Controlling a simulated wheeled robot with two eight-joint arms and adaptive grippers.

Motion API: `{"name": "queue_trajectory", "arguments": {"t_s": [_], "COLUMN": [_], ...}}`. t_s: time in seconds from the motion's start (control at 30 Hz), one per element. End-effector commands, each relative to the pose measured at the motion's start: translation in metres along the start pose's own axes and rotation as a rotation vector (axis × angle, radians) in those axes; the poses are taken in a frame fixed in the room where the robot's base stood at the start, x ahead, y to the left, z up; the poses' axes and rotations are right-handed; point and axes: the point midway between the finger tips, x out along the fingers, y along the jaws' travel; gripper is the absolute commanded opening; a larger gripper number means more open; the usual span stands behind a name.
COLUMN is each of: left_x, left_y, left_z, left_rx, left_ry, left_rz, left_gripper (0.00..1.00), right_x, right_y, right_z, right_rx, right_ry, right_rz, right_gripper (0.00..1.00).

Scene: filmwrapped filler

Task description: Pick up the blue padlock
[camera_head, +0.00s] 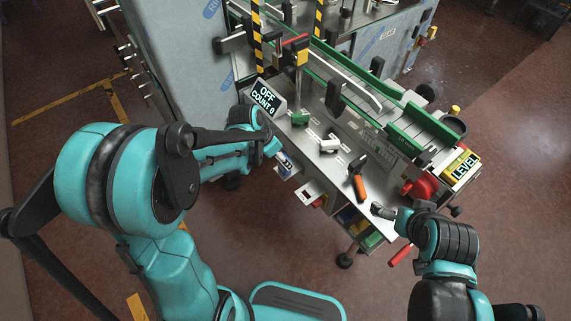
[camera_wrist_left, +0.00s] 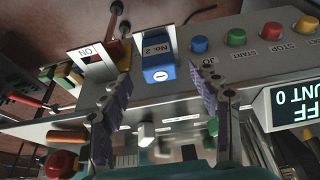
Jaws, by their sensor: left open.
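The blue padlock (camera_wrist_left: 158,70), with a white "No. 2" label, is on the front panel of the machine in the left wrist view. It also shows small in the head view (camera_head: 287,164). My left gripper (camera_wrist_left: 162,92) is open, with one finger on each side of the padlock's line and the padlock just beyond the fingertips. I see no contact between them. In the head view my left gripper (camera_head: 274,148) is close to the padlock at the bench's front edge. My right gripper (camera_head: 381,211) is near the bench's right front corner; its jaw state is unclear.
A white switch plate (camera_wrist_left: 90,60) marked ON is left of the padlock. Coloured push buttons (camera_wrist_left: 237,37) and a counter display (camera_wrist_left: 295,106) are to its right. An orange-handled tool (camera_head: 359,180), a white item (camera_head: 329,145) and a green block (camera_head: 300,118) lie on the bench.

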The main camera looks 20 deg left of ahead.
Motion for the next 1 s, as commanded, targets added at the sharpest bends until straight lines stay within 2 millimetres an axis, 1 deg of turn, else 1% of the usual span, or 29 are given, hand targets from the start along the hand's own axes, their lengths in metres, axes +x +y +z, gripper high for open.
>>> {"name": "queue_trajectory", "arguments": {"t_s": [0.1,0.23,0.33,0.5,0.53,0.57,0.6,0.67,0.7,0.73,1.0], "left_x": [0.020,0.040,0.045,0.044,0.044,0.044,0.044,0.044,0.044,0.044,0.043], "left_y": [0.001,0.001,0.001,0.001,0.001,0.001,0.001,0.001,0.001,0.001,0.001], "left_z": [0.000,0.000,-0.001,-0.001,-0.001,-0.001,-0.001,-0.001,-0.001,-0.001,-0.001], "left_rx": [0.002,0.001,0.000,0.000,0.000,0.000,0.000,0.000,0.000,0.000,0.000], "left_ry": [0.000,0.000,0.000,0.000,0.000,0.000,0.000,0.000,0.000,0.000,0.000], "left_rz": [0.000,0.000,0.000,0.000,-0.001,0.000,0.000,0.000,-0.001,-0.001,-0.001], "left_gripper": [0.62,0.62,0.62,0.62,0.57,0.49,0.38,0.23,0.12,0.04,0.04], "right_x": [0.009,0.015,0.016,0.015,0.015,0.015,0.015,0.015,0.015,0.015,0.015], "right_y": [0.000,0.000,0.000,0.000,0.000,0.000,0.000,0.000,0.000,0.000,0.000], "right_z": [0.006,0.011,0.011,0.011,0.010,0.010,0.010,0.010,0.010,0.010,0.010], "right_rx": [0.000,0.000,0.000,0.000,0.000,0.000,0.000,0.000,0.000,0.000,0.000], "right_ry": [0.000,0.000,0.000,0.000,0.000,0.000,0.000,0.000,0.000,0.000,0.000], "right_rz": [0.000,0.000,0.000,0.000,0.000,0.000,0.000,0.000,0.000,0.000,0.000], "right_gripper": [1.00,1.00,1.00,1.00,1.00,1.00,1.00,1.00,1.00,1.00,1.00]}}
